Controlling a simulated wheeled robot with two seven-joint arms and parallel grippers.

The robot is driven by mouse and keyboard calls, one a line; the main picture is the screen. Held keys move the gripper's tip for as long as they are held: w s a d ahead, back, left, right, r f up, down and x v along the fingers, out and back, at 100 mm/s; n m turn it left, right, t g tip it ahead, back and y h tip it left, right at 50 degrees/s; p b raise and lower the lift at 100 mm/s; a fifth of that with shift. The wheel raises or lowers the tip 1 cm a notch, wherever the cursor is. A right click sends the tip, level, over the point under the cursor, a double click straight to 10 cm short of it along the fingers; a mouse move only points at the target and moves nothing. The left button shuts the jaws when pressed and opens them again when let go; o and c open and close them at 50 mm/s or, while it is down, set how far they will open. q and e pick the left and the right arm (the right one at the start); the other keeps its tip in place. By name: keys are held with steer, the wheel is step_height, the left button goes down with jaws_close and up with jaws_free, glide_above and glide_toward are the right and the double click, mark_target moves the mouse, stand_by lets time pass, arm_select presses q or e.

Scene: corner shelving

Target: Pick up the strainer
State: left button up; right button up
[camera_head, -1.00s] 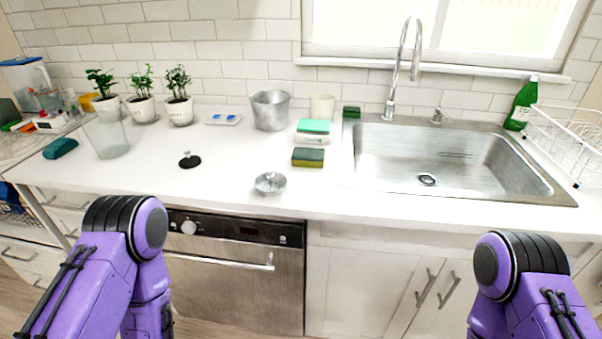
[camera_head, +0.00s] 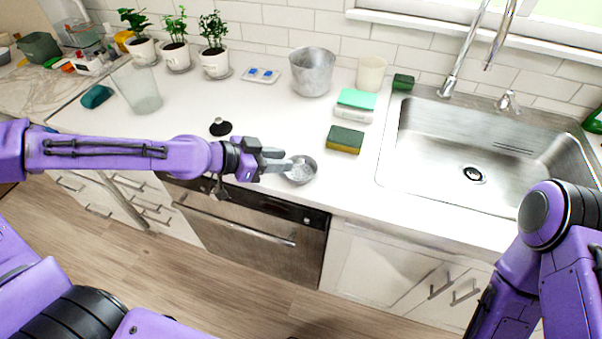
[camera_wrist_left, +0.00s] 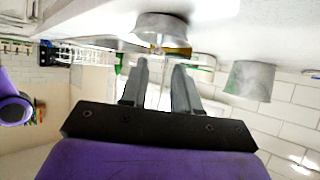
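The strainer, a small round silver metal piece (camera_head: 303,174), sits on the white counter near its front edge, left of the sink. In the left wrist view, which is upside down, it shows as a metal cup shape (camera_wrist_left: 160,23) beyond the fingertips. My left gripper (camera_head: 285,161) reaches in from the left, with its fingertips at the strainer's left rim in the head view. Its two fingers stand apart in the left wrist view (camera_wrist_left: 160,68), with nothing held between them. Whether a fingertip touches the rim, I cannot tell. My right gripper is out of view.
A yellow-green sponge (camera_head: 345,140) lies close right of the strainer. A black stopper-like disc (camera_head: 220,128) lies to its left. A metal pot (camera_head: 312,72), a cup (camera_head: 371,73) and potted plants (camera_head: 214,48) stand behind. The sink (camera_head: 440,195) is at the right.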

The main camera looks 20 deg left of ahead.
mark_target(301, 160)
arm_select(q)
steer(key=shift+w+d+f, duration=0.35)
steer(key=shift+w+d, duration=0.1)
steer(key=x, duration=0.4)
steer(key=shift+s+d+f, duration=0.1)
steer(key=shift+d+f, duration=0.05)
steer(key=shift+f, duration=0.05)
steer(key=shift+w+d+f, duration=0.2)
steer(key=shift+w+d, duration=0.1)
steer(key=shift+a, duration=0.1)
steer(key=shift+c, duration=0.6)
jaws_close()
